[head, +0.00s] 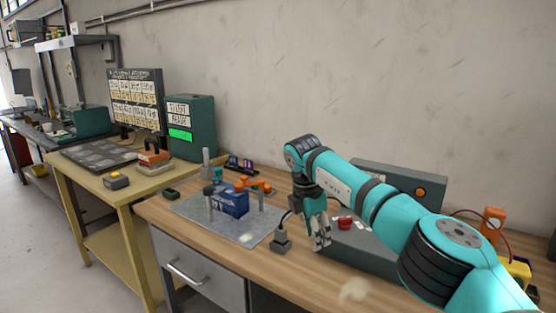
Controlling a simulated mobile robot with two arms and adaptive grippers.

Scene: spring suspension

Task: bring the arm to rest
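My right arm (380,200), teal with dark joints, reaches in from the lower right over the wooden bench. My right gripper (320,245) points down in front of a grey box with a red button. Its fingers look close together, and no object shows between them, but the view is too small to tell whether they are open or shut. My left gripper is not in view.
A metal plate (188,208) on the bench bears a blue block (233,203) with orange parts near it. A small dark device (281,243) with a cable stands left of my gripper. A monitor (137,98) and green cabinet (191,128) stand behind. The front bench edge is clear.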

